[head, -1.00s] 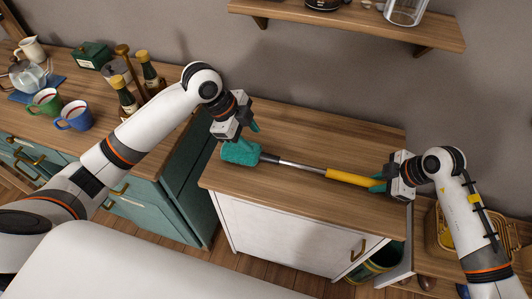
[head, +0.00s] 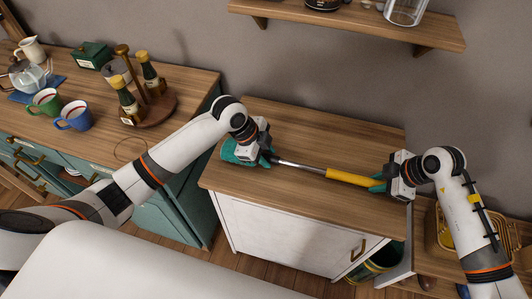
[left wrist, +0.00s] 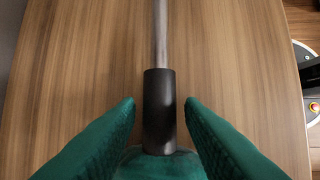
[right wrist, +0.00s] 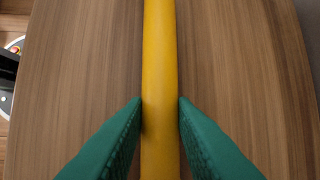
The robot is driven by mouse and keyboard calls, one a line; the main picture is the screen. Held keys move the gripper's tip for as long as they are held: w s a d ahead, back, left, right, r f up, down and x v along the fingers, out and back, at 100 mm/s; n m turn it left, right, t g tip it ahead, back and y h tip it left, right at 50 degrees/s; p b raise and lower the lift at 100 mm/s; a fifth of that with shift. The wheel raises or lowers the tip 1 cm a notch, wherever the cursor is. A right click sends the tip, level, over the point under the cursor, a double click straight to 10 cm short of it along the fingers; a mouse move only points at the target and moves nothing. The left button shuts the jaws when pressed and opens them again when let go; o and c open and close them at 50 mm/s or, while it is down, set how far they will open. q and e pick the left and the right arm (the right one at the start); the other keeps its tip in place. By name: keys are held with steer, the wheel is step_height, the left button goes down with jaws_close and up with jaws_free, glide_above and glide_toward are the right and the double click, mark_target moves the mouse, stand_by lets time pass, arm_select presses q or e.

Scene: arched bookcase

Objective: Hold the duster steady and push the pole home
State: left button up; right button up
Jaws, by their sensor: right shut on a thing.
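The duster has a teal head (head: 230,152) at the left of the wooden cabinet top. Its black collar (left wrist: 159,108) joins a thin metal pole (head: 300,167) that runs right to a yellow grip (head: 350,178). My left gripper (head: 266,160) is down at the collar. In the left wrist view its teal fingers stand on either side of the collar, with a small gap on each side. My right gripper (head: 379,184) is shut on the yellow grip, which passes between its fingertips in the right wrist view (right wrist: 160,105). The duster head is partly hidden by my left gripper.
The cabinet top (head: 300,130) is otherwise clear. A teal cabinet at left carries mugs (head: 75,115), a teapot (head: 28,76) and bottles on a round tray (head: 150,108). A basket (head: 442,235) stands at right. A shelf (head: 350,22) overhangs the back.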

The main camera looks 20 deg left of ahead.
arm_select(q)
jaws_close()
steer(key=d, duration=1.2)
steer(key=shift+w+d, duration=0.25)
arm_select(e)
steer(key=shift+a, duration=0.1)
arm_select(q)
steer(key=shift+o, duration=1.4)
jaws_free()
steer(key=shift+a+r, duration=0.1)
